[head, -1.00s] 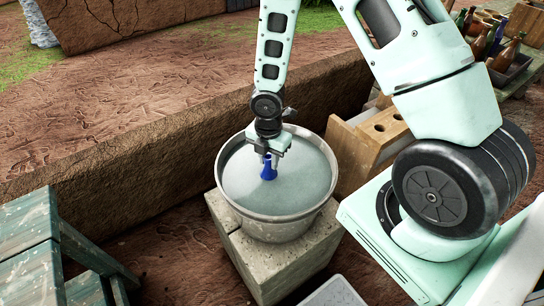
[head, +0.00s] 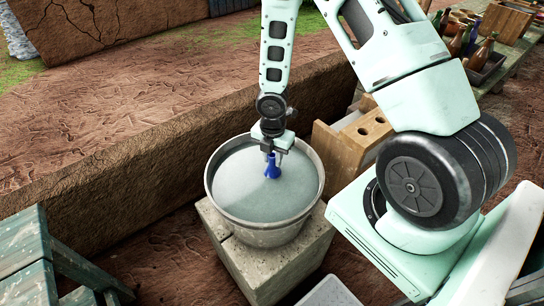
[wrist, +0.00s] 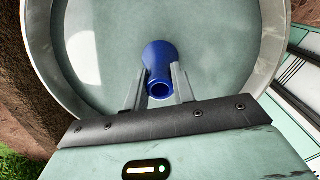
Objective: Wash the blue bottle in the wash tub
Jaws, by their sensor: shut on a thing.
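The blue bottle (head: 272,168) is upright in the wash tub (head: 213,196), with its neck above the greyish water and its lower part hidden under the surface. My gripper (head: 271,153) is above it, shut on the bottle's neck. In the wrist view the two fingers of my gripper (wrist: 160,88) are on either side of the blue bottle (wrist: 157,55), whose open mouth faces the camera. The round metal wash tub (wrist: 274,40) surrounds it there, and the bottle is clear of the rim.
The tub stands on a stone block (head: 280,262). A wooden crate with round holes (head: 340,150) is just behind right. Several bottles (head: 480,50) stand in a tray on a bench at the upper right. A green wooden table (head: 25,250) is at the lower left, beside a low mud wall (head: 130,195).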

